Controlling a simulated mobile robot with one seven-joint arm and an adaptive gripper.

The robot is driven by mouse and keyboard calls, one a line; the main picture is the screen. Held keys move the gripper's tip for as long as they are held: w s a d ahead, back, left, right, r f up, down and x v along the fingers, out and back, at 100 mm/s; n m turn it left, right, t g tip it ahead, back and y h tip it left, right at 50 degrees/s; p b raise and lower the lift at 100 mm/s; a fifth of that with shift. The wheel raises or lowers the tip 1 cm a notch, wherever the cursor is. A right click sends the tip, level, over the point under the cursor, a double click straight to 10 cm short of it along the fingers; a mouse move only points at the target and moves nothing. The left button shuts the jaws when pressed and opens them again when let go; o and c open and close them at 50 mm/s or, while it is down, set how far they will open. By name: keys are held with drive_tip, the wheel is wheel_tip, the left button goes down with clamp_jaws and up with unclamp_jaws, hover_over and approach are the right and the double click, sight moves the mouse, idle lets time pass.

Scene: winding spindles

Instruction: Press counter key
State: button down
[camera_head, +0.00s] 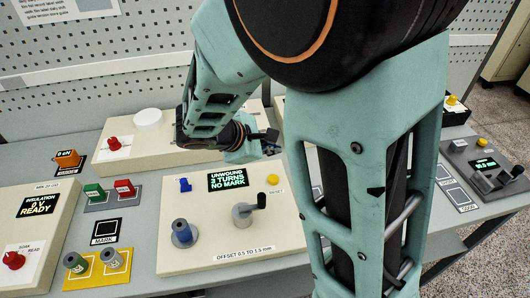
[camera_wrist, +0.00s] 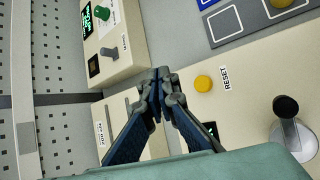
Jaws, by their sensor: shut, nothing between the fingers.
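The counter panel (camera_head: 205,254) is a cream box with a dark display (camera_head: 232,179) reading "UNWOUND 3 TURNS NO MARK". A round yellow key (camera_head: 272,179) sits right of the display; in the wrist view the key (camera_wrist: 204,84) has the label "RESET" beside it. My gripper (camera_head: 270,136) is beyond the panel's far edge in the head view. In the wrist view my gripper (camera_wrist: 160,82) has its fingertips together and empty, left of the yellow key and apart from it. The height between fingertips and key is hard to tell.
A crank with a black knob (camera_head: 260,201) and a blue-topped spindle (camera_head: 181,232) stand on the panel. Another cream box (camera_head: 148,150) lies behind it. Green and red switches (camera_head: 109,190) and a yellow spindle tray (camera_head: 98,270) are at left. A grey unit (camera_head: 485,160) is at right.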

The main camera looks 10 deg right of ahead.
sight(272, 180)
drive_tip(key=shift+f+b, duration=3.55)
drive_tip(key=shift+f, duration=0.85)
drive_tip(key=shift+f, duration=0.15)
drive_tip(key=shift+f+b, duration=0.25)
drive_tip(key=shift+b, duration=0.2)
drive_tip(key=shift+f+b, duration=0.5)
drive_tip(key=shift+b, duration=0.05)
drive_tip(key=shift+r, duration=0.1)
drive_tip(key=shift+r+p, duration=0.7)
drive_tip(key=shift+r, duration=0.15)
wheel_tip(272, 180, up, 5)
drive_tip(key=p, duration=0.4)
